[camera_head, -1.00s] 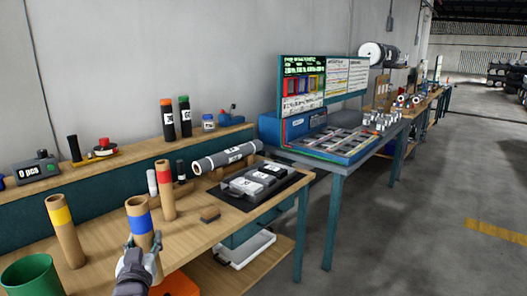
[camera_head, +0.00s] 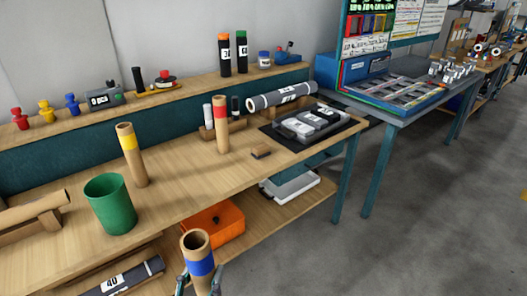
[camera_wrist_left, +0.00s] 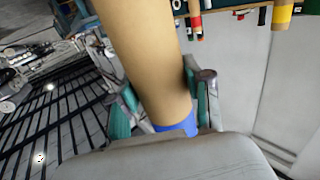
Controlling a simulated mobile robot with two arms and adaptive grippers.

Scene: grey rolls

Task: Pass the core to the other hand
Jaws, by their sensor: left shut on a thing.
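The core is a brown cardboard tube (camera_head: 196,243) with a blue band, held upright at the bottom of the head view, in front of the bench's front edge. My left gripper (camera_head: 199,280) is shut on it, one finger on each side near the blue band. In the left wrist view the tube (camera_wrist_left: 145,60) runs between the teal finger pads (camera_wrist_left: 158,105), with the blue band close to the palm. The tube's lower end is hidden. My right gripper is not in view.
A yellow-banded core (camera_head: 132,155) and a red-banded core (camera_head: 221,125) stand on the bench (camera_head: 185,185). A green bin (camera_head: 110,205) stands at the left. A grey roll (camera_head: 282,96) lies farther back. An orange crate (camera_head: 214,223) sits on the lower shelf.

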